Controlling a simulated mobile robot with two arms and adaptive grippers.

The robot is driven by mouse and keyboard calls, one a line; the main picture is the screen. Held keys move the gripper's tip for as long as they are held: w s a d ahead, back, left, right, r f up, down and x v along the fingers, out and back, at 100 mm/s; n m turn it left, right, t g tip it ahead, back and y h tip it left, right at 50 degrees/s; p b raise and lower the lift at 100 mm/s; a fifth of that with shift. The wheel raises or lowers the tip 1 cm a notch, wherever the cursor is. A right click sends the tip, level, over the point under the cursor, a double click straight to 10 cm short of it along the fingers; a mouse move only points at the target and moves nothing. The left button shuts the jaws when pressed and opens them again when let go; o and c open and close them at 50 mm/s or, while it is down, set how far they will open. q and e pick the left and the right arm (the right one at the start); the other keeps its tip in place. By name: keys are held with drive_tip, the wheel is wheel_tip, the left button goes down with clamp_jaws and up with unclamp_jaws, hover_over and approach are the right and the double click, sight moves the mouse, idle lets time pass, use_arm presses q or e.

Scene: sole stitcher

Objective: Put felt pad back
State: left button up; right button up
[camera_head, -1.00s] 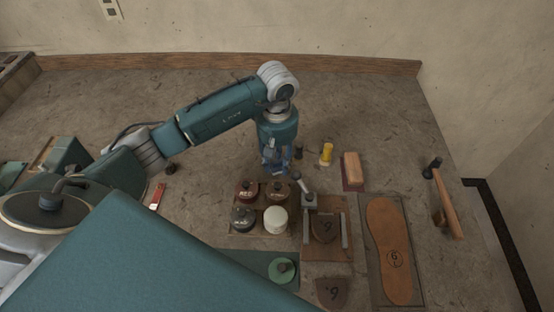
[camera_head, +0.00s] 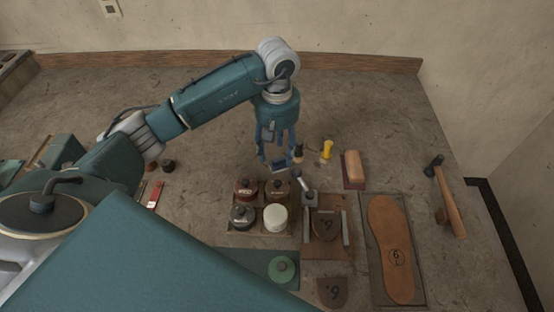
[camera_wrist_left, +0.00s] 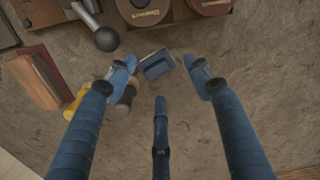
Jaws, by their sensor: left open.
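A small blue-grey block, which looks like the felt pad (camera_head: 281,166), lies on the bench behind the tray of round pots. It also shows in the left wrist view (camera_wrist_left: 155,64), beyond my fingers and near the pots. My left gripper (camera_head: 277,158) is open above it, with its fingers spread around its place in the head view. In the left wrist view the open left gripper (camera_wrist_left: 161,72) has nothing between its fingers that it grips. My right gripper is out of view.
A tray (camera_head: 232,232) of round pots stands in front. A lever stitching fixture (camera_head: 325,256), a brush (camera_head: 352,168), a yellow-handled tool (camera_head: 327,149), a sole board (camera_head: 415,272) and a hammer (camera_head: 447,196) lie to the right. Bench behind the gripper is clear.

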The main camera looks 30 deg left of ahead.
sight(277, 159)
use_arm(q)
wheel_tip(277, 159, up, 8)
drive_tip(key=b, duration=0.1)
idle(0.6)
